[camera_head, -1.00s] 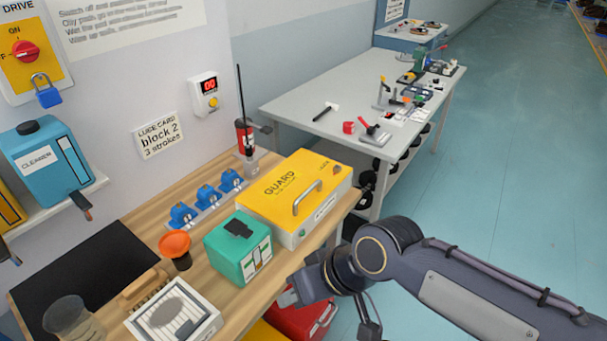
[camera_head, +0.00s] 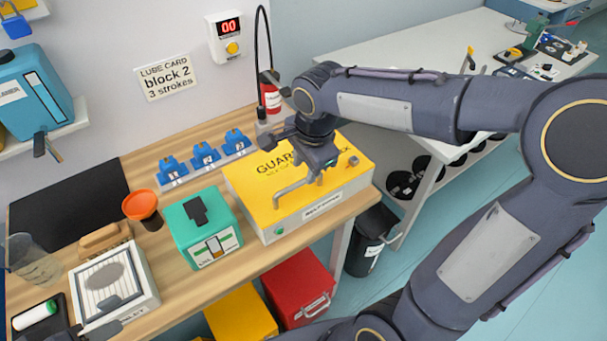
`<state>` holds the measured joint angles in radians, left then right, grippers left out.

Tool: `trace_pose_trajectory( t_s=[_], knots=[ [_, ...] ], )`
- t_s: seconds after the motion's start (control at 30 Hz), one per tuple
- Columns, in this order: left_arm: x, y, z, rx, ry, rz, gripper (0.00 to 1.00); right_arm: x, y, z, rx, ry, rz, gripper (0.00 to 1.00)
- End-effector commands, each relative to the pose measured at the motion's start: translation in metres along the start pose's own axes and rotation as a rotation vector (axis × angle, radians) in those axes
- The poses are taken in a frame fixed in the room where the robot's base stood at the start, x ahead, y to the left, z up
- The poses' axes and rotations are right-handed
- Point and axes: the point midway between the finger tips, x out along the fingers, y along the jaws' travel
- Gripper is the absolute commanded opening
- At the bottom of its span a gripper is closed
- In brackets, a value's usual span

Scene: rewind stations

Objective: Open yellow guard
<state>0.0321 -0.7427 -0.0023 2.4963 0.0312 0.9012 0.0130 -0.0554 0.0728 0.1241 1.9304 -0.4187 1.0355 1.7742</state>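The yellow guard (camera_head: 248,184) is a flat box with a yellow lid and pale sides on the wooden bench; its lid looks shut. A grey bar handle (camera_head: 284,197) stands on the lid. My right gripper (camera_head: 318,163) points down over the lid at the handle's far end. It overlaps the handle in view, so I cannot tell whether it touches it or how far its fingers are apart. My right arm hides part of the lid and its lettering. A dark part at the bottom left edge looks like my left gripper (camera_head: 98,328); its fingers are unclear.
A teal box (camera_head: 188,245) stands close left of the guard. Blue clamp-like parts (camera_head: 205,155) and a red bottle (camera_head: 270,98) are behind it. An orange funnel (camera_head: 140,205) is further left. Red (camera_head: 298,285) and yellow (camera_head: 240,315) bins sit below the bench's front edge.

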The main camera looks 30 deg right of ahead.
Motion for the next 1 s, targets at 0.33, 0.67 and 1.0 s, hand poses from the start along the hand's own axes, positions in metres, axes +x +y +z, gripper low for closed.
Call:
trace_pose_trajectory(
  t_s=[0.33,0.67,1.0],
  knots=[
    [-0.001,0.001,-0.001,0.000,0.000,0.000,0.43,0.039,0.001,0.000,0.000,-0.001,0.000,0.34],
    [-0.001,0.001,-0.001,0.000,0.000,0.000,0.43,0.040,0.001,0.000,0.000,-0.001,-0.001,0.26],
    [-0.001,0.001,-0.001,0.000,0.000,0.000,0.43,0.040,0.001,0.000,-0.001,-0.001,-0.001,0.00]
  ],
)
